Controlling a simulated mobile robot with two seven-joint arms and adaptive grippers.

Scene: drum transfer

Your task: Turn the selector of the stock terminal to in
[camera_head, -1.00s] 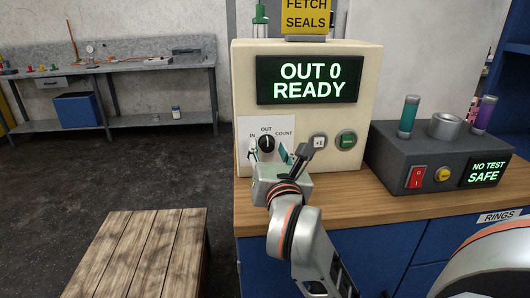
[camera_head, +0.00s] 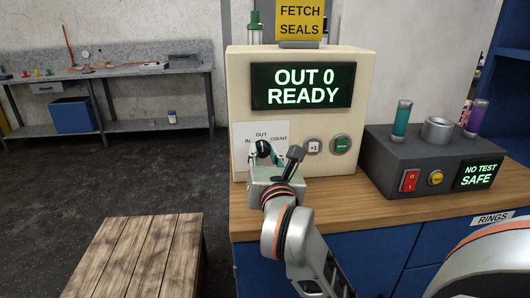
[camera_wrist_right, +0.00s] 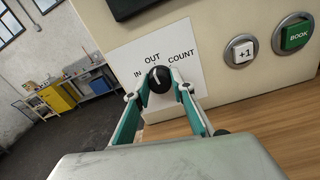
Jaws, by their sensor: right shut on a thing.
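The stock terminal (camera_head: 355,75) is a cream box on the counter, and its screen (camera_head: 301,85) reads "OUT 0 READY". Its selector (camera_head: 263,147) is a round black knob on a white plate marked IN, OUT and COUNT. The selector also shows in the right wrist view (camera_wrist_right: 159,82), with a white mark at its upper left. My right gripper (camera_head: 265,154) is shut on the selector, with a teal finger on each side of it. The fingers partly hide the plate. My left gripper is out of view.
A +1 button (camera_head: 313,146) and a green BOOK button (camera_head: 341,144) sit right of the selector. A dark tester box (camera_head: 386,159) stands further right on the wooden counter (camera_head: 340,205). A slatted wooden surface (camera_head: 140,250) is at the lower left.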

